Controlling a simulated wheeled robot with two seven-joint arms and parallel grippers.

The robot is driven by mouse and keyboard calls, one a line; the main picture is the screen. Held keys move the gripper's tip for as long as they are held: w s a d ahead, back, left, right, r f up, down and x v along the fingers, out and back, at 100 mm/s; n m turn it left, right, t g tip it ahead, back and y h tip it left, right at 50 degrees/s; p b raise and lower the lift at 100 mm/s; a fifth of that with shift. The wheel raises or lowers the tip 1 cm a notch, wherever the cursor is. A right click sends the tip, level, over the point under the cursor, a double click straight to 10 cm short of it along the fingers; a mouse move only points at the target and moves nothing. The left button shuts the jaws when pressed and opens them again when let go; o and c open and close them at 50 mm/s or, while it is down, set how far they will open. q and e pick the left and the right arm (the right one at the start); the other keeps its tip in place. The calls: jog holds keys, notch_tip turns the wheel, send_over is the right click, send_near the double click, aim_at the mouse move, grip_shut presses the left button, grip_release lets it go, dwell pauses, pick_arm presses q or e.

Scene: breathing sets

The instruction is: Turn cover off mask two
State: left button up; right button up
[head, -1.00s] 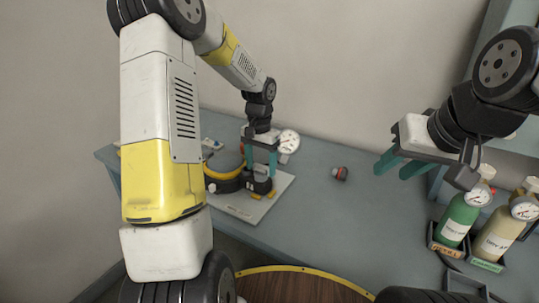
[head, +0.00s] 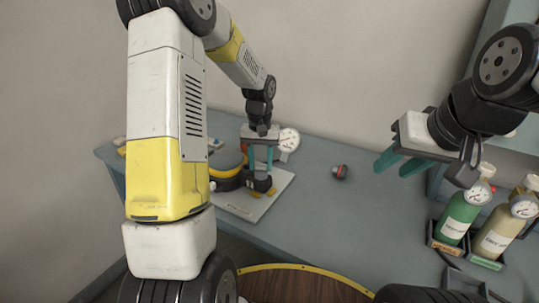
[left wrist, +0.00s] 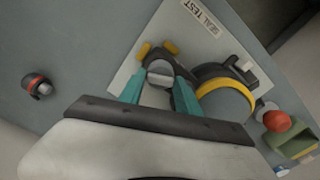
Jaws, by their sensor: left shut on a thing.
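A mask (head: 228,165) with a dark grey face and a yellow band lies on the left part of a pale board (head: 285,181). It also shows in the left wrist view (left wrist: 222,106), where the board (left wrist: 190,35) reads SEAL TEST. My left gripper (head: 260,168) points down at the board, right of the mask. In the left wrist view its teal fingers (left wrist: 159,80) are shut on a small grey piece (left wrist: 160,68) beside two yellow tabs (left wrist: 157,48). I cannot tell whether this piece is the cover. My right gripper (head: 400,163) is open and empty above the table.
A round gauge (head: 289,140) stands behind my left gripper. A small red and black part (head: 340,172) lies alone on the table. Green (head: 459,215) and beige (head: 495,232) bottles stand in holders at the right.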

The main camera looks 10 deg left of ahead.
pick_arm(q)
jog(key=n, duration=0.4)
jog(key=shift+n, duration=0.4)
jog(key=shift+n, duration=0.5)
jog(key=o, duration=1.4)
jog(key=shift+r, duration=0.15)
